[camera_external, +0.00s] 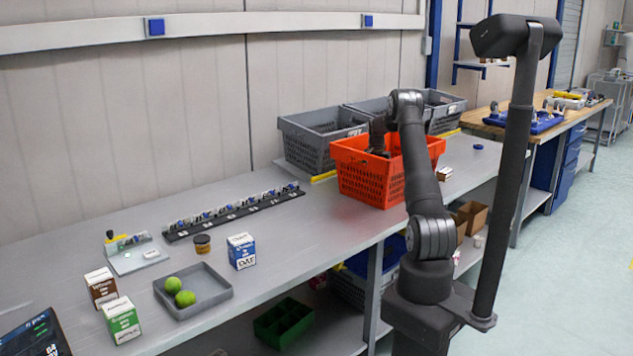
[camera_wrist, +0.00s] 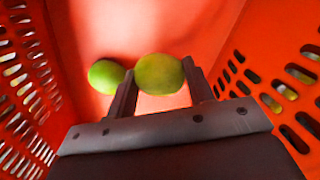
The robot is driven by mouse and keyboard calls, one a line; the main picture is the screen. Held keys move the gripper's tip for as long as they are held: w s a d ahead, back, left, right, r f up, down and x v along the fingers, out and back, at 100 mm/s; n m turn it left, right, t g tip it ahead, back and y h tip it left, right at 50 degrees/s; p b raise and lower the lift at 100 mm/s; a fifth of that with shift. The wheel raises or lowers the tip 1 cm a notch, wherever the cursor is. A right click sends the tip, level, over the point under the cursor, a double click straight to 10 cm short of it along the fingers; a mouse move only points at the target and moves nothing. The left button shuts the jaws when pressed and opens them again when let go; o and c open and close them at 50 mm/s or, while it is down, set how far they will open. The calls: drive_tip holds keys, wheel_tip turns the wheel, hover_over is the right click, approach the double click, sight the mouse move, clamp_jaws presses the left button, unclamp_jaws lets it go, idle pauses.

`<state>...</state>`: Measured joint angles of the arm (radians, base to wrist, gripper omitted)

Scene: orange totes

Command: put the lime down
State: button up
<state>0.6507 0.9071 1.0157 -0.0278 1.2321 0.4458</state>
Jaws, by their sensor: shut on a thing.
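My gripper (camera_wrist: 160,90) is inside the orange tote (camera_wrist: 245,35), shut on a lime (camera_wrist: 160,74). The held lime is yellow-green and sits between the two fingers in the wrist view. A second, greener lime (camera_wrist: 105,76) is to the left of the left finger, by the tote's floor. I cannot tell how far the held lime is above the floor. In the external view the orange tote (camera_external: 367,182) stands on the grey bench. My gripper reaches into it there, and its fingertips and both limes in the tote are hidden.
Two more limes (camera_external: 179,291) lie in a grey tray (camera_external: 217,297) on the bench's left part. Small boxes (camera_external: 241,251), a jar (camera_external: 202,243) and a black rack (camera_external: 234,214) stand nearby. Grey crates (camera_external: 312,145) stand behind the tote. The tote's slotted walls surround my gripper.

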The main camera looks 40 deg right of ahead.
drive_tip(key=shift+f, duration=1.25)
drive_tip(key=shift+f, duration=0.15)
drive_tip(key=o, duration=0.7)
wheel_tip(320, 180, up, 12)
drive_tip(key=shift+w+a+r, duration=0.1)
drive_tip(key=shift+w+r, duration=0.05)
drive_tip(key=shift+r, duration=0.05)
drive_tip(key=shift+f, duration=0.1)
